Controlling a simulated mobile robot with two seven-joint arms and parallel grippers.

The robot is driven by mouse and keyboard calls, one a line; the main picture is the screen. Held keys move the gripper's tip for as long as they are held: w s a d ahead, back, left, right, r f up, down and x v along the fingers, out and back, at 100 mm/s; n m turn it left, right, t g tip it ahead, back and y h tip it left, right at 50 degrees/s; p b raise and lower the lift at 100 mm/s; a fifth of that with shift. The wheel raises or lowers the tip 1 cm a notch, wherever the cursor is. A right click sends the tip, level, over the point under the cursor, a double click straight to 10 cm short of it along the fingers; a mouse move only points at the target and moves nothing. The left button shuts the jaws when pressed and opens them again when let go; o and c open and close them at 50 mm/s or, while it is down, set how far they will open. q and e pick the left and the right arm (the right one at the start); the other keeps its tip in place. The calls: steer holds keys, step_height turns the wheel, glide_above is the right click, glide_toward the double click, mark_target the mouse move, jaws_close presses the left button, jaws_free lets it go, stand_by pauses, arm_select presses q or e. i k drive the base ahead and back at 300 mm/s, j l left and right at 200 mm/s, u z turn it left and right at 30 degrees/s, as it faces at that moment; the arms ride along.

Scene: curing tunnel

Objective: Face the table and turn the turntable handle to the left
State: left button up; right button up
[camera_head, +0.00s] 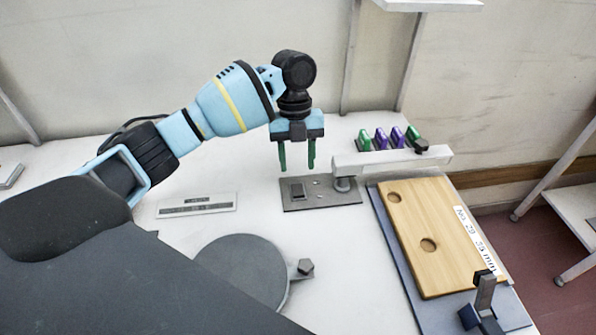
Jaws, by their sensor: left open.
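The turntable (240,268) is a grey round disc on the white table, in the lower middle of the head view. Its handle (305,267) sticks out at the disc's right side and ends in a small dark knob. My left gripper (297,167) points down with two green fingers apart and nothing between them. It is beyond the turntable, above the far part of the table, and apart from the handle. The turntable's near left part is hidden behind a dark part in front. My right gripper does not show.
A dark metal plate (330,196) lies below my left gripper, beside a pale bar (385,160) with green and purple pieces behind it. A wooden board (440,225) on a grey base and a clamp (485,295) stand at right. A label strip (197,205) lies left.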

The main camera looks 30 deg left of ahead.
mark_target(252, 263)
steer(key=k+l, duration=0.2)
steer(key=k, duration=0.3)
steer(key=k+l, duration=0.15)
steer(key=k, duration=0.3)
steer(key=k+l, duration=0.2)
steer(key=k, duration=0.3)
